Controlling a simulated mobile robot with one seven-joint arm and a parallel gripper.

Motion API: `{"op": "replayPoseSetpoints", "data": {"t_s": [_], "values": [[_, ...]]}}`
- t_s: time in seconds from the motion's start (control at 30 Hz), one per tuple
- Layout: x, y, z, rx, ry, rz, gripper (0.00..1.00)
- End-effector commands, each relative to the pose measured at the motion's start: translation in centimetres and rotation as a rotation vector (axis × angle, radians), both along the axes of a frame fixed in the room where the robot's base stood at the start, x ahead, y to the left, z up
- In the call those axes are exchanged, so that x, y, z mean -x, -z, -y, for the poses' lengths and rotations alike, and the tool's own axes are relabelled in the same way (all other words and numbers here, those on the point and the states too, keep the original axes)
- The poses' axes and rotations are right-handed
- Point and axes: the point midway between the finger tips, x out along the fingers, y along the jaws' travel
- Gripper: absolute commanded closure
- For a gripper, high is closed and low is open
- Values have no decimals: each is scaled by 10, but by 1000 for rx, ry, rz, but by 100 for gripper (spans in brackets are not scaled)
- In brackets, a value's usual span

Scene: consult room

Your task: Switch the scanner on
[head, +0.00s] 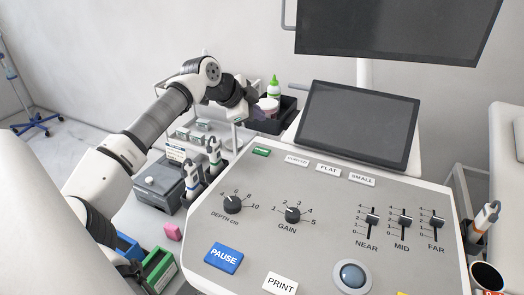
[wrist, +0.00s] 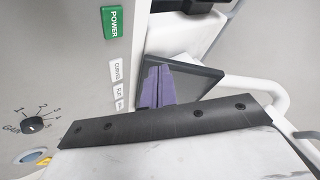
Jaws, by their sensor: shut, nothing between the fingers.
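The scanner console (head: 330,255) fills the lower middle of the head view. Its green power button (head: 262,152) sits at the console's upper left corner. In the wrist view the green button (wrist: 117,22) reads POWER and lies near the top, beside a row of white buttons. The console's tilted screen (head: 358,124) and the upper monitor (head: 396,30) are both dark. My gripper (head: 259,113) is above and behind the power button, apart from it. Its purple fingers are together and empty in the wrist view (wrist: 157,87).
White CURVED, FLAT and SMALL buttons (head: 328,168) lie right of the power button. Depth and gain knobs (head: 292,214), sliders (head: 402,222) and a blue PAUSE button (head: 223,257) are nearer. A black tray with a green-capped bottle (head: 274,88) stands behind my gripper. Probes (head: 193,181) hang at left.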

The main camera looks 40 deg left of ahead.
Motion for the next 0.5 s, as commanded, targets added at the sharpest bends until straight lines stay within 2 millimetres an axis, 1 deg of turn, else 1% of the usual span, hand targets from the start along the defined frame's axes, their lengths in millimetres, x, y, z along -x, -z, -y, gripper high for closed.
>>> {"op": "replayPoseSetpoints", "data": {"t_s": [0.27, 0.5], "values": [[0, 31, 0, 1, 0, 0, 100], [0, 66, 1, 1, 1, 1, 100]]}}
